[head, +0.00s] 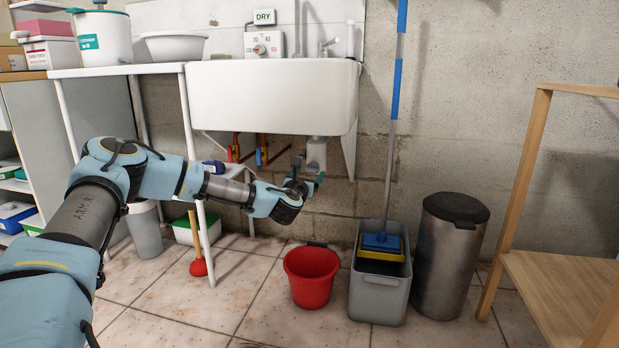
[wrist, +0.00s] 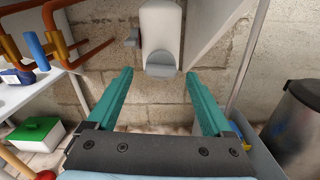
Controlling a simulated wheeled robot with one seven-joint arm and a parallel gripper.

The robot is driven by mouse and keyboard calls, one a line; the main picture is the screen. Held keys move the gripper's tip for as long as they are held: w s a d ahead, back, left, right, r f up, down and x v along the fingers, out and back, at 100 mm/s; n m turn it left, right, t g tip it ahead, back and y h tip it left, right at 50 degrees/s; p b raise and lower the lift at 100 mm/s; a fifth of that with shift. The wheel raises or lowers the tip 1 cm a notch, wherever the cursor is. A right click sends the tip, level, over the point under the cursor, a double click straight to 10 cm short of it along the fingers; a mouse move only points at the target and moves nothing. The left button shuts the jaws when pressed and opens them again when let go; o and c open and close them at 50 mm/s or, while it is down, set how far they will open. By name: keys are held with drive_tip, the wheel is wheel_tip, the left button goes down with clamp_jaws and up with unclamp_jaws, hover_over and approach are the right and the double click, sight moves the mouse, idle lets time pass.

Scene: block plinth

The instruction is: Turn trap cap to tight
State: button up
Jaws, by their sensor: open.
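The pale grey trap (head: 316,150) hangs under the white sink in the head view. In the wrist view the trap body (wrist: 162,28) is at the top centre, with a darker grey cap (wrist: 163,71) at its lower end. My gripper (wrist: 158,74) is open, its two teal fingers spread left and right of the cap in the picture, with visible gaps and no contact seen. In the head view my gripper (head: 306,183) is just below the trap, and my wrist hides part of it. The cap's turn marks cannot be made out.
The sink (head: 270,97) is overhead. Copper pipes (wrist: 85,55) with a blue handle (wrist: 36,50) run left of the trap. A red bucket (head: 312,277) stands on the floor below, beside a grey mop bucket (head: 377,296) and metal bin (head: 447,260).

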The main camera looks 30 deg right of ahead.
sight(312, 169)
drive_tip(key=shift+x, duration=1.1)
clamp_jaws()
